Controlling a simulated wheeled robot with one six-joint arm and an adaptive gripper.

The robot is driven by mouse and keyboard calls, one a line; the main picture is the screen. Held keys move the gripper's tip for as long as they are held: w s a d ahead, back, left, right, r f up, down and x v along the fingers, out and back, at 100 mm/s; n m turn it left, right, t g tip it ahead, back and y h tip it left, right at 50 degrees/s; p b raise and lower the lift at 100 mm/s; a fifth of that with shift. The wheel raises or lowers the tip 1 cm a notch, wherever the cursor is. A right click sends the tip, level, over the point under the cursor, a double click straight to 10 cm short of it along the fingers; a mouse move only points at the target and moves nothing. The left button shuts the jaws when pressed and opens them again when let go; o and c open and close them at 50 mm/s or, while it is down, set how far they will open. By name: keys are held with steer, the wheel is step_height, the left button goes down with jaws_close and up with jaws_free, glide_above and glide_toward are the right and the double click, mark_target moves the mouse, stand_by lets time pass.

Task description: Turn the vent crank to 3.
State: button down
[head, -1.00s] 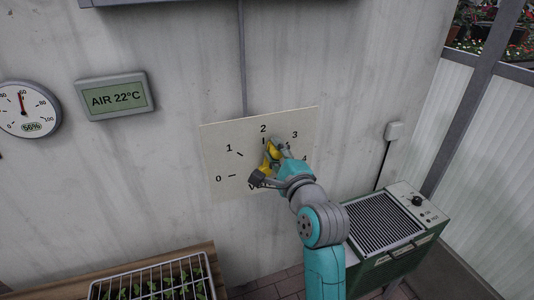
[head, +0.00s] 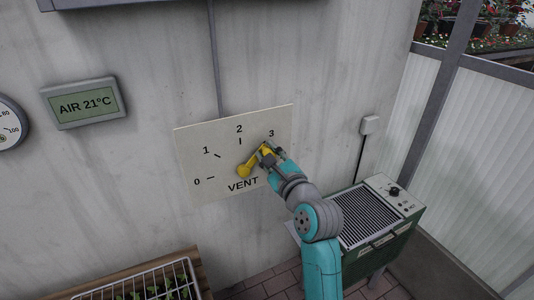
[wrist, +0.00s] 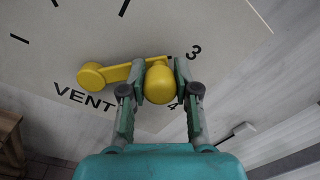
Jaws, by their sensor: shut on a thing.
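The yellow vent crank (head: 245,169) is mounted on a pale dial plate (head: 195,150) marked 0, 1, 2, 3 and VENT. In the head view its arm slants up and right from the hub, toward the 3. My gripper (head: 268,150) is shut on the crank's knob and hides part of it. In the wrist view the yellow knob (wrist: 159,84) sits between the two fingers of my gripper (wrist: 160,78). The crank arm ends close beside the 3, at its mark, which is mostly covered. A 4 is partly hidden behind the fingers.
A display (head: 85,102) reading AIR 21°C and a round gauge (head: 8,125) hang on the wall at left. A green heater (head: 385,225) stands at lower right. A wire basket (head: 135,285) of seedlings is at lower left.

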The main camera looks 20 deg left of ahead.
stand_by(0.3)
steer(key=c, duration=0.8)
jaws_free()
steer(key=shift+d, duration=0.1)
steer(key=v, duration=1.2)
